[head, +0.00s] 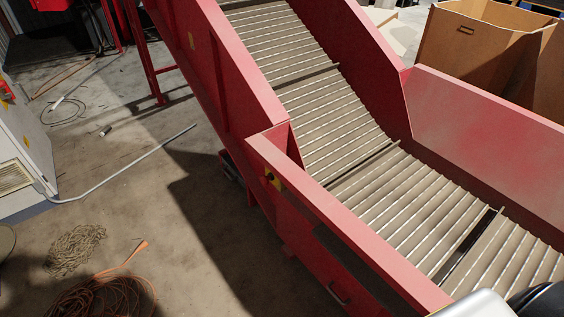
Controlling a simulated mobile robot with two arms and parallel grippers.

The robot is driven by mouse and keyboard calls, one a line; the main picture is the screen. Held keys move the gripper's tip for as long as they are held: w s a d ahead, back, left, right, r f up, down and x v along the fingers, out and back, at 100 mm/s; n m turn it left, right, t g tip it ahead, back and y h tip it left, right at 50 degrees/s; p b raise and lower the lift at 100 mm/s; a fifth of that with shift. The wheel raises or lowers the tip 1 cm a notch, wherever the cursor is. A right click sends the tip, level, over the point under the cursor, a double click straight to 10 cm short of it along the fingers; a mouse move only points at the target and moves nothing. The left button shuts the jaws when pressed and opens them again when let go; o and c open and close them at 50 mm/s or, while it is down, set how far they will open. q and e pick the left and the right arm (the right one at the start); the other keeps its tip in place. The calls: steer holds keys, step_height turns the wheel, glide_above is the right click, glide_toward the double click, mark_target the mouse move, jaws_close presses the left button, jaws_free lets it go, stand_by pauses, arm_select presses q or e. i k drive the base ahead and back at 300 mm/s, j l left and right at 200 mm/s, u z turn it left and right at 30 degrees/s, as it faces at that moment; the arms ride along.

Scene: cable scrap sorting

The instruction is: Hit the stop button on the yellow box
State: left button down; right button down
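A small yellow box (277,184) is mounted on the outer side wall of the red conveyor, near the bend where the incline meets the lower section. A dark round spot shows on it, but it is too small and too steeply angled to tell whether this is the stop button. Neither of my grippers is in view. A white and black rounded part at the bottom right corner seems to be mine, with no fingers showing.
The red conveyor (330,205) with its slatted belt (385,190) fills the middle and right. A cardboard box (475,45) stands behind it. A grey cabinet (22,150) stands at left. Orange cable (100,297), rope (75,248) and conduit (130,166) lie on the floor.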

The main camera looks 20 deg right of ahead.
mark_target(263, 179)
steer(key=i+z, duration=0.4)
steer(key=i+j+z, duration=0.15)
steer(key=z, duration=0.25)
steer(key=i+j+z, duration=0.2)
steer(key=z, duration=0.2)
steer(key=i+j, duration=0.05)
steer(key=i, duration=0.05)
